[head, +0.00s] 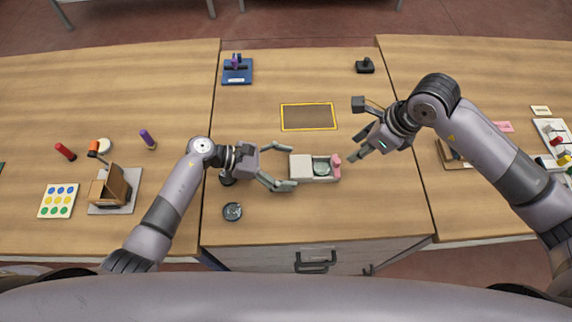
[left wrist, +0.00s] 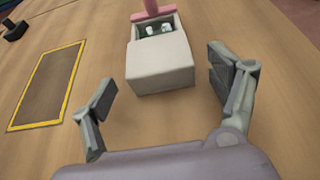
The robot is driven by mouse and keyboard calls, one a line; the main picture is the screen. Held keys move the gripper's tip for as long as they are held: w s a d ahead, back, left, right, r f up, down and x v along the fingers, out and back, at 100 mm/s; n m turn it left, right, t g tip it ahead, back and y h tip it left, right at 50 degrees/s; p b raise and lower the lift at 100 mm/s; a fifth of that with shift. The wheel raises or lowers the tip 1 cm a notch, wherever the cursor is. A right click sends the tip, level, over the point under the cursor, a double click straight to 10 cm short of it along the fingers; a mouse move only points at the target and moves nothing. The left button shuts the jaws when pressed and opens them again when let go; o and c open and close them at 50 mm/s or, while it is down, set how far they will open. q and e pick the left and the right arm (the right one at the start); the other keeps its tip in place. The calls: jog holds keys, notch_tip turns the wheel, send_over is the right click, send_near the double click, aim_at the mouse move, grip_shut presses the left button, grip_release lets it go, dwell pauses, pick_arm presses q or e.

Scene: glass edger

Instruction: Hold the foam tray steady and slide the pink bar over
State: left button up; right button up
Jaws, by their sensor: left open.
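The foam tray (head: 300,166) is an off-white block on the middle table, with an open compartment on its right side holding greenish, glass-like contents (head: 321,168). The pink bar (head: 337,160) is at the tray's right end; it also shows at the tray's far end in the left wrist view (left wrist: 151,8). My left gripper (head: 286,168) is open at the tray's left end. In the left wrist view its fingers stand apart, with the tray (left wrist: 160,65) ahead between them. My right gripper (head: 356,155) is just right of the pink bar, its finger opening unclear.
A yellow-framed dark rectangle (head: 308,117) lies behind the tray. A dark round object (head: 233,211) sits at front left. A blue-based fixture (head: 237,71) and a small black device (head: 365,66) stand at the back. The table in front of the tray is clear.

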pick_arm(q)
jog(key=shift+c, duration=0.2)
jog(key=c, duration=1.2)
pick_arm(e)
jog(key=shift+c, duration=1.4)
jog(key=shift+d, duration=0.15)
jog(key=shift+c, duration=0.7)
jog(key=d, duration=0.2)
jog(key=s+d+n, duration=0.1)
jog(key=d, duration=0.1)
jog(key=s+d+n, duration=0.1)
jog(key=d, duration=0.2)
jog(key=shift+f+g+y, duration=0.1)
jog(key=shift+g+y, duration=0.2)
jog(key=shift+g, duration=0.1)
grip_shut()
jog(key=shift+d, duration=0.35)
